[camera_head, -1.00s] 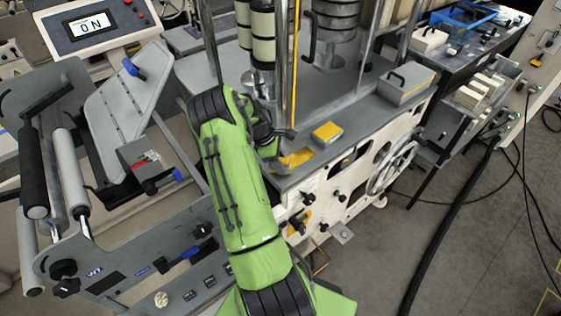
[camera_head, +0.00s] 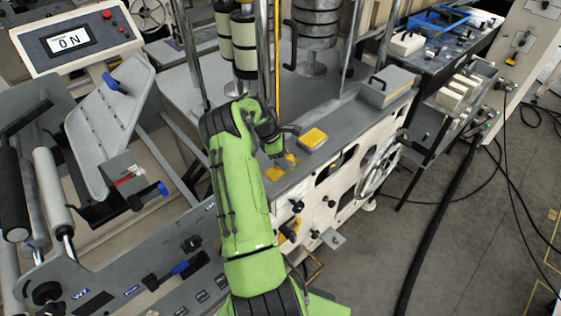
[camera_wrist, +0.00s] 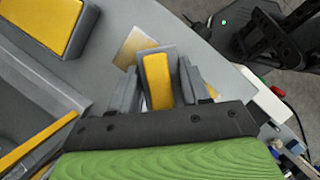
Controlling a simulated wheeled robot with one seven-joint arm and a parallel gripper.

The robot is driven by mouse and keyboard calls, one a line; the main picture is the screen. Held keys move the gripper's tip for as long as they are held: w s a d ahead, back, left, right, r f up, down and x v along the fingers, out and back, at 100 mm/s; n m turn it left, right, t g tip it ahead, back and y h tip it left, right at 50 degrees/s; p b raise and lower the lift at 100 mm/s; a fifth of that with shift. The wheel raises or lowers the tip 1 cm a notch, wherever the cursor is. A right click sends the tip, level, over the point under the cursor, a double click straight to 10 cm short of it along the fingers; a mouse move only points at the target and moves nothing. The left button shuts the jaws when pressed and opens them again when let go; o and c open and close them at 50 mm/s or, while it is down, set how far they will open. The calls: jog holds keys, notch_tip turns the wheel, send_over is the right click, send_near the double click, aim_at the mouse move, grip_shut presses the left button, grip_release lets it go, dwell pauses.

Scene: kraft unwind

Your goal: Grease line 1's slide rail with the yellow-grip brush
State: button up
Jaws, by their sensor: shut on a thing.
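My gripper (camera_wrist: 157,88) is shut on a grey piece with a yellow face, which appears to be the yellow-grip brush (camera_wrist: 158,78). A finger shows on each side of it. Its bristles are not visible. In the head view my gripper (camera_head: 277,150) is over the grey machine top, near its front edge, and largely hidden by my green arm. A yellow patch (camera_wrist: 133,45) lies on the grey surface behind the held piece. I cannot pick out line 1's slide rail for certain.
A yellow-topped grey block (camera_head: 314,138) sits just right of my gripper; a grey box with a handle (camera_head: 386,87) stands farther right. Upright posts and dark rollers (camera_head: 317,20) rise behind. A handwheel (camera_head: 380,165) is on the machine's front. Open floor (camera_head: 460,230) lies right, crossed by cables.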

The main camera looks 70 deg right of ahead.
jog(key=shift+s+d+f+b, duration=0.1)
jog(key=shift+s+d, duration=0.4)
jog(key=shift+d, duration=0.5)
jog(key=shift+s+d+r+b, duration=0.15)
jog(key=shift+s+d, duration=0.4)
jog(key=shift+d, duration=0.45)
jog(key=shift+s+d+f+b, duration=0.15)
jog(key=shift+s+d, duration=0.35)
jog(key=shift+d, duration=0.5)
jog(key=shift+w+a, duration=0.35)
jog(key=shift+a, duration=0.3)
jog(key=shift+w+a, duration=0.35)
jog(key=shift+a, duration=0.3)
jog(key=shift+w+a, duration=0.35)
jog(key=shift+a, duration=0.3)
jog(key=shift+w+a, duration=0.8)
jog(key=shift+a, duration=0.75)
jog(key=shift+w+a, duration=0.75)
jog(key=shift+a, duration=0.85)
jog(key=shift+w+a, duration=0.8)
jog(key=shift+a, duration=0.75)
notch_tip(320, 180, up, 6)
jog(key=p, duration=0.4)
jog(key=shift+p, duration=0.3)
